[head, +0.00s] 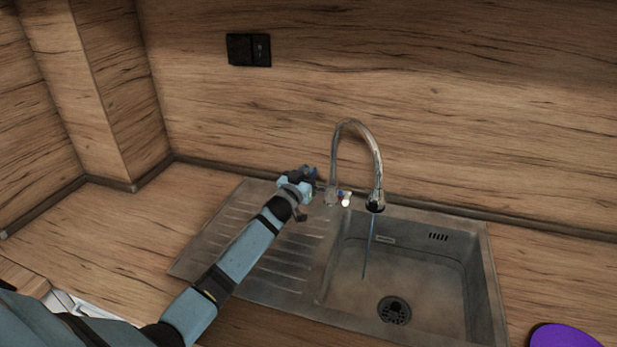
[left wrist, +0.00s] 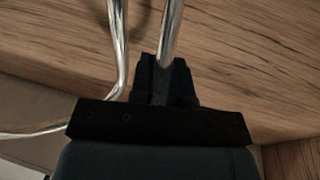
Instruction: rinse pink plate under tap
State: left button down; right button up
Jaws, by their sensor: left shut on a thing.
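The chrome tap (head: 374,160) stands behind the sink, with a tall curved spout. A thin stream of water (head: 368,248) falls from its spout into the basin. My left gripper (head: 312,177) is at the left of the tap's base. In the left wrist view my left gripper (left wrist: 165,72) is shut on a slim chrome rod, which looks like the tap's lever (left wrist: 171,30). Another chrome part of the tap (left wrist: 120,40) rises beside it. No pink plate shows in either view. My right gripper is not in view.
The steel sink basin (head: 432,275) is empty, with a round drain (head: 394,310). The ribbed drainboard (head: 222,240) lies left of it, under my left arm. A purple round thing (head: 562,337) is cut off at the lower right. A black socket (head: 248,49) is on the wall.

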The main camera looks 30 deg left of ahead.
pick_arm(q)
jog(key=c, duration=1.1)
grip_release()
jog(key=shift+s+f, duration=0.2)
jog(key=shift+s, duration=0.3)
jog(key=s, duration=0.6)
jog(key=shift+s+d+f+b, duration=0.2)
jog(key=shift+d+f+b, duration=0.05)
jog(key=shift+b, duration=0.05)
